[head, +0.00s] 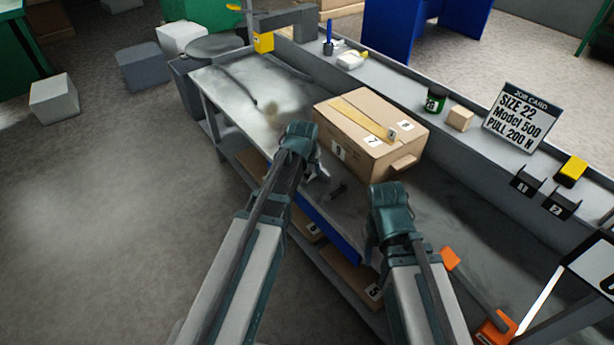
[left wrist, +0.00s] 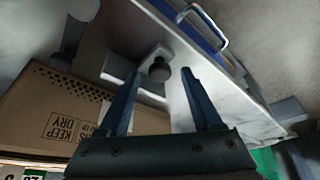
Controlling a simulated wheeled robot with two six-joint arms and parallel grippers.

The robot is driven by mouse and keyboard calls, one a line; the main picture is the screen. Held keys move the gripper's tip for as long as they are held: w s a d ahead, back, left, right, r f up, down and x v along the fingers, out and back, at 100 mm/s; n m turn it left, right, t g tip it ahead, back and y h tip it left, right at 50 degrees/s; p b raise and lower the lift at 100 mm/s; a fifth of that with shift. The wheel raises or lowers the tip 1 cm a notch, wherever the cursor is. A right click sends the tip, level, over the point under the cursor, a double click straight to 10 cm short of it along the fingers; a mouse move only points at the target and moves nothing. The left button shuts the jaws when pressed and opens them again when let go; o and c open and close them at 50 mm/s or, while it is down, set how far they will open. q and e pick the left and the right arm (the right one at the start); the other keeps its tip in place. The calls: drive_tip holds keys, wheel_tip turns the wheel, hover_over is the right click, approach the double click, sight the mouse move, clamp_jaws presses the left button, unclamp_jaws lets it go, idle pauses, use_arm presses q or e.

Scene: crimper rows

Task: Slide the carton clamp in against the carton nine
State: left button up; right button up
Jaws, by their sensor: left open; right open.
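The brown carton (head: 350,165) stands on the bench with number tags, a 9 among them. It also shows in the left wrist view (left wrist: 40,115), printed KEEP DRY. What looks like the carton clamp, a pale bracket with a dark round knob (left wrist: 159,69), sits beside the carton in the left wrist view; I cannot tell if they touch. My left gripper (head: 318,170) is open at the carton's near left corner. In the left wrist view its fingers (left wrist: 160,75) appear on either side of the knob, not closed on it. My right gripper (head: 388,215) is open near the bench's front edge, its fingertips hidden.
A small dark tool (head: 338,189) lies in front of the carton. A job card (head: 520,118), a green can (head: 435,100) and a small block (head: 459,118) stand on the back ledge. An orange-handled tool (head: 495,328) is at lower right. The bench (head: 235,85) has free room left of the carton.

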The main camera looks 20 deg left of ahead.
use_arm(q)
drive_tip(key=shift+f, duration=0.15)
drive_tip(key=shift+c, duration=0.3)
clamp_jaws()
drive_tip(key=shift+w, duration=0.15)
idle(1.0)
